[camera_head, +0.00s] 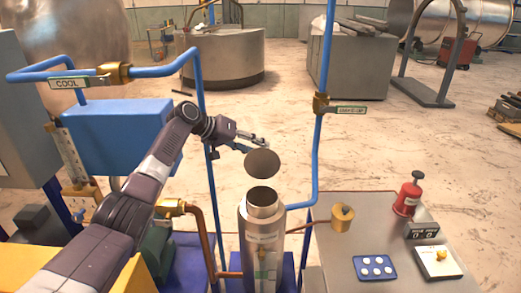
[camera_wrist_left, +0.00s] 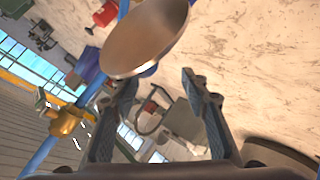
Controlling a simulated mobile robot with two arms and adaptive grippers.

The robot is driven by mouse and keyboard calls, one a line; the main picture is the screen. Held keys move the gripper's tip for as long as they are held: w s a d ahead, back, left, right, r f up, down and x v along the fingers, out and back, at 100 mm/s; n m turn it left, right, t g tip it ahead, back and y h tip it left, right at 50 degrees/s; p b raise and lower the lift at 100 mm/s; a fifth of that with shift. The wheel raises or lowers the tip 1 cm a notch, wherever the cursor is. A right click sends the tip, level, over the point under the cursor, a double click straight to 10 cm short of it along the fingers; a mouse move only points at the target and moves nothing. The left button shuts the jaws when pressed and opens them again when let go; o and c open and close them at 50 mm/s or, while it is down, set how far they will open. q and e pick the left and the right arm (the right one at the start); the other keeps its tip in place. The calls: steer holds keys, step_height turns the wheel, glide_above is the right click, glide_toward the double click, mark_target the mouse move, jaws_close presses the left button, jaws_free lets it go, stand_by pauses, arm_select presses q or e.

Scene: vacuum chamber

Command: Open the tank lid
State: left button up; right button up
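The tank (camera_head: 262,240) is a grey metal cylinder in the lower middle of the head view. Its round mouth is uncovered. The lid (camera_head: 262,163), a dark brown disc, is above the mouth with a visible gap between them; whatever supports it is hidden. My left gripper (camera_head: 257,142) is just above and behind the lid. In the left wrist view the lid (camera_wrist_left: 145,38) shows a shiny underside or face beyond the fingertips. The left gripper's fingers (camera_wrist_left: 159,82) are spread apart with nothing between them. My right gripper is in neither view.
A blue pipe (camera_head: 319,150) rises close to the tank's right. A copper pipe (camera_head: 203,235) and another blue pipe stand at its left. A grey table (camera_head: 385,210) at the right bears a red bottle (camera_head: 408,195) and a brass piece (camera_head: 342,217).

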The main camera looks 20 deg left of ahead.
arm_select(q)
steer(key=s+a+r+p, duration=0.1)
steer(key=a+r+p, duration=0.1)
steer(key=a+r, duration=0.2)
steer(key=shift+a, duration=0.15)
stand_by(0.4)
steer(key=shift+r, duration=0.1)
steer(key=v, duration=0.7)
stand_by(0.5)
steer(key=shift+s+r, duration=0.1)
